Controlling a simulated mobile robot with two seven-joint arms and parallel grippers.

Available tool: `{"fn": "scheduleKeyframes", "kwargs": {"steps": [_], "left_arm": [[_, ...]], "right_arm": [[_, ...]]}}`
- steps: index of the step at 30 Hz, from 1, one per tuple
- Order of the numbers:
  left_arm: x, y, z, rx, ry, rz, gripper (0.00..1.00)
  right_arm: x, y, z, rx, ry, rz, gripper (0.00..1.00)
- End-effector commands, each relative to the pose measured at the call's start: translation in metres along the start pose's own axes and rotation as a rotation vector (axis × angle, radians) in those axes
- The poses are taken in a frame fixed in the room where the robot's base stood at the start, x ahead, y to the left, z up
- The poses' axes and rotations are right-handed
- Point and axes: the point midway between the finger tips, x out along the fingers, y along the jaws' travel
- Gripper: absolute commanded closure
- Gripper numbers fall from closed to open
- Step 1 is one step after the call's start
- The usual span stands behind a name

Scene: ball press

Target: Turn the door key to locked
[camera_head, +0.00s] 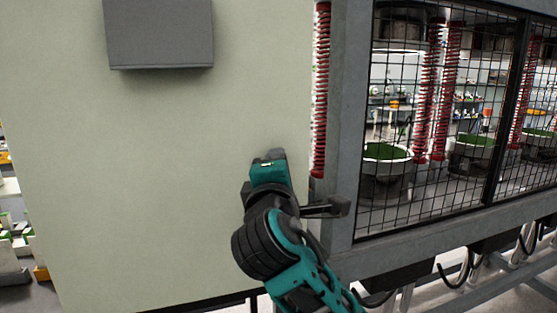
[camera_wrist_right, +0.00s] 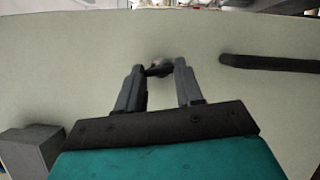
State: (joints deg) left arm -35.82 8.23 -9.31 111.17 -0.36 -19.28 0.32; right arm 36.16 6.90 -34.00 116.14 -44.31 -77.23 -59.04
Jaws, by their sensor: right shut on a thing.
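The key (camera_wrist_right: 158,69) is a small dark piece on the pale green door panel (camera_wrist_right: 80,70). It sits between the fingertips of my right gripper (camera_wrist_right: 160,72), which is shut on it. The fingers hide part of the key, so I cannot tell its exact angle. In the head view my right gripper (camera_head: 268,170) is against the right part of the panel (camera_head: 130,150), and its own body hides the fingertips and the key. My left gripper is not in view.
A dark bar (camera_wrist_right: 270,64) stands right of the key in the wrist view. A grey box (camera_head: 160,35) is fixed high on the panel. Right of my gripper are a grey frame post (camera_head: 345,120), a red coiled hose (camera_head: 320,100) and a mesh window (camera_head: 440,130).

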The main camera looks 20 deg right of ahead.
Motion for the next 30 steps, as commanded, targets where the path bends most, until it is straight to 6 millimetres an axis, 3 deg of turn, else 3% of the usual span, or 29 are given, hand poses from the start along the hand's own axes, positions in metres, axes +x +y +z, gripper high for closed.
{"fn": "scheduleKeyframes", "kwargs": {"steps": [12, 29, 30], "left_arm": [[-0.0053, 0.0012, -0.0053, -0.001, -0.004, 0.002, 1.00], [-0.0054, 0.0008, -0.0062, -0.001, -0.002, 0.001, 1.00], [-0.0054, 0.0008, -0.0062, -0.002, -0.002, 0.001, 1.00]], "right_arm": [[0.0002, 0.0019, 0.0006, 0.177, -0.002, -0.073, 0.94], [0.0002, 0.0019, 0.0007, 0.203, -0.001, -0.083, 0.94], [0.0002, 0.0019, 0.0007, 0.203, -0.001, -0.083, 0.61]]}}
